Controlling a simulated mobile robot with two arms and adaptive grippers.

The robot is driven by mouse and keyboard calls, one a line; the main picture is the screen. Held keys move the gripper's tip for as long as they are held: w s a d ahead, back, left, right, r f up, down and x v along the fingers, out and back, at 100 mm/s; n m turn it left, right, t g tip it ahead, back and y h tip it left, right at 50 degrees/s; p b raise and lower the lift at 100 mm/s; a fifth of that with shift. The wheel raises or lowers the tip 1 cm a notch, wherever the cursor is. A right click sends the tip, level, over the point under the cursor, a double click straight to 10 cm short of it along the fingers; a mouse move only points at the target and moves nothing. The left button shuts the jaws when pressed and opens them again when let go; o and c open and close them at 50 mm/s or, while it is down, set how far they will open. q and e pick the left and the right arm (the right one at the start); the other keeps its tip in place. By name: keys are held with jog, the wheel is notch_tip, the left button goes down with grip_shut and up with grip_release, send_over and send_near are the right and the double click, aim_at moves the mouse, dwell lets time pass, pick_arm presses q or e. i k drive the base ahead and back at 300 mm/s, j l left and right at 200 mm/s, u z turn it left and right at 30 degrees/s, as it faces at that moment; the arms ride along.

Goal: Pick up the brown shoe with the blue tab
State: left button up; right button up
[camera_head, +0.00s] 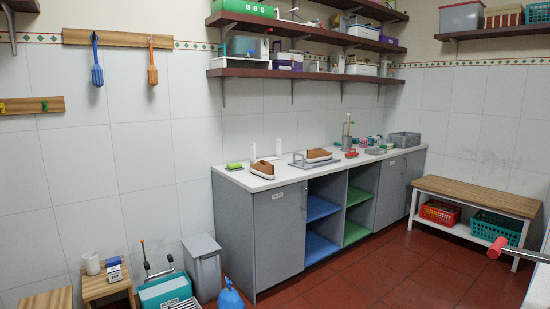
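Two brown shoes with pale soles sit on the long white counter against the back wall. The left shoe (262,168) sits on the counter's left part. The right shoe (318,155) sits farther right, on or beside a flat grey board (300,162). Both are small at this distance, and I cannot make out a blue tab on either one.
Grey cabinets (283,238) with open blue and green shelves stand under the counter. A bin (204,268), stools and a teal box (164,290) stand at lower left. A bench (478,193) stands at right. Red floor is open in front.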

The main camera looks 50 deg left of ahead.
aim_at(315, 156)
jog(key=u, duration=1.4)
jog(key=i+u, duration=0.1)
jog(key=i, duration=0.8)
jog(key=i+z, duration=0.25)
jog(key=i, duration=0.25)
jog(key=i+z, duration=0.2)
jog(key=i, duration=0.3)
jog(key=i+j+z, duration=0.25)
jog(key=i, duration=0.25)
jog(key=i+j+z, duration=0.2)
jog(key=i, duration=0.25)
jog(key=i+l+u, duration=0.25)
jog(key=i+u, duration=0.2)
jog(key=i, duration=0.15)
jog(key=i+l+u, duration=0.4)
jog(key=i+l, duration=0.05)
jog(key=i, duration=0.1)
